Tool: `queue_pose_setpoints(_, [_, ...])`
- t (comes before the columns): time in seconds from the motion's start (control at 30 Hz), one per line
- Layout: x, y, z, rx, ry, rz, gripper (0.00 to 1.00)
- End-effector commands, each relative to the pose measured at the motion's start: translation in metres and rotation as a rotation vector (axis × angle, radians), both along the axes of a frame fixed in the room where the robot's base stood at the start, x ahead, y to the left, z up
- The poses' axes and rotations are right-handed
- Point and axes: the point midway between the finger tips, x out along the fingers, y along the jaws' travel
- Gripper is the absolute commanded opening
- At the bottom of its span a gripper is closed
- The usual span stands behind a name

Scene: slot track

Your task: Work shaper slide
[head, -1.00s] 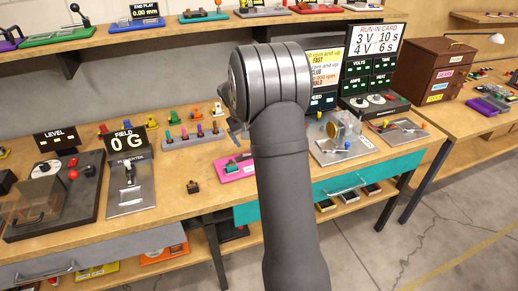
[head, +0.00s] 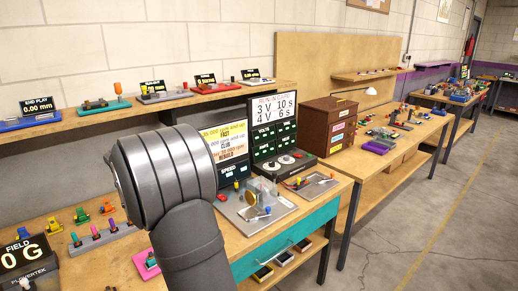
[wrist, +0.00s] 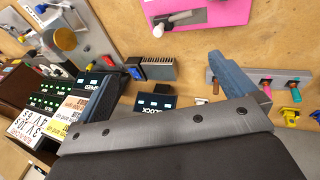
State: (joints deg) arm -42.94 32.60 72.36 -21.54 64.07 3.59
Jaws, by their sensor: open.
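No label that I can read says shaper slide, so I cannot tell for certain which device it is. My gripper (wrist: 165,75) is open and empty above the bench, below the pink plate in the wrist view. In the head view my arm hides the gripper and much of the plate.
A grey rack (head: 104,239) of coloured pegs stands left of my arm. A grey plate (head: 258,207) with a brass disc lies to the right, before the dark meter panel (head: 275,135). The brown drawer cabinet (head: 328,127) stands farther right. Bare bench lies around the pink plate.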

Motion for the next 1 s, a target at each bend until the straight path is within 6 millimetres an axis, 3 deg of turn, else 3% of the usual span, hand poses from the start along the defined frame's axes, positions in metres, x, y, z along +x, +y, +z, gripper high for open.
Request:
queue_pose_setpoints(0.17, [0.000,0.000,0.000,0.000,0.000,0.000,1.00])
queue_pose_setpoints(0.27, [0.001,-0.004,0.000,0.018,0.006,-0.012,0.80])
queue_pose_setpoints(0.47, [0.008,-0.036,0.001,0.232,0.046,-0.133,0.41])
queue_pose_setpoints(0.6, [0.012,-0.052,0.004,0.363,0.056,-0.212,0.41])
queue_pose_setpoints(0.77, [0.015,-0.054,-0.003,0.399,0.059,-0.235,0.41])
queue_pose_setpoints(1.0, [0.029,-0.045,-0.044,0.396,0.061,-0.234,0.41])
